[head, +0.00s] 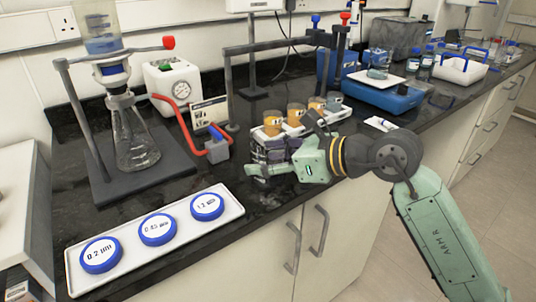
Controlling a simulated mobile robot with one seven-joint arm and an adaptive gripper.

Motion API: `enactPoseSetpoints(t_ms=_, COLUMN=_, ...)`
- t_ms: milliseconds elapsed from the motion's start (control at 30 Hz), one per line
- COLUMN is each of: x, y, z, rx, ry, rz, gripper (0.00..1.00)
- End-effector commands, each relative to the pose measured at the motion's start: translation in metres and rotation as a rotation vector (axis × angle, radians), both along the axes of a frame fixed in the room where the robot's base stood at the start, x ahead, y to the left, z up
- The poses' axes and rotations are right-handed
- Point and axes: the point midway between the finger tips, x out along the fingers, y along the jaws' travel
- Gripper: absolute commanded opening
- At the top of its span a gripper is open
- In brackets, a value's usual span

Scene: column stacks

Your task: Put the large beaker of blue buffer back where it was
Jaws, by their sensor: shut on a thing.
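My gripper (268,172) is low over the front of the dark bench, at the front of a stand with a white top strip. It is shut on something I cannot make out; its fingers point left. I cannot identify the large beaker of blue buffer for certain. A grey-blue vessel (334,97) stands at the right end of the row of cups, just behind my gripper. A small blue-tinted vessel (377,73) rests on a white plate farther back. Blue liquid also shows in the clear funnel (102,42) above the flask.
Several cups with orange contents (272,122) stand on the stand behind my gripper. A glass flask (135,140) on a dark base is at left. A white tray (232,222) with blue-rimmed discs lies at the front left. A gauge box (172,88) has a red hose (190,125).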

Motion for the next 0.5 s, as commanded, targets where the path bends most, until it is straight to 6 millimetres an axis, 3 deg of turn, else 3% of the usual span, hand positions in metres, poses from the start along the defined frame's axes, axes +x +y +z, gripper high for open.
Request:
enactPoseSetpoints(t_ms=467, x=-0.0003, y=0.0000, z=-0.0080, rx=-0.001, ry=-0.001, rz=-0.001, gripper=0.23)
enactPoseSetpoints(t_ms=500, x=-0.0003, y=0.0000, z=-0.0077, rx=0.000, ry=-0.001, rz=0.000, gripper=0.56)
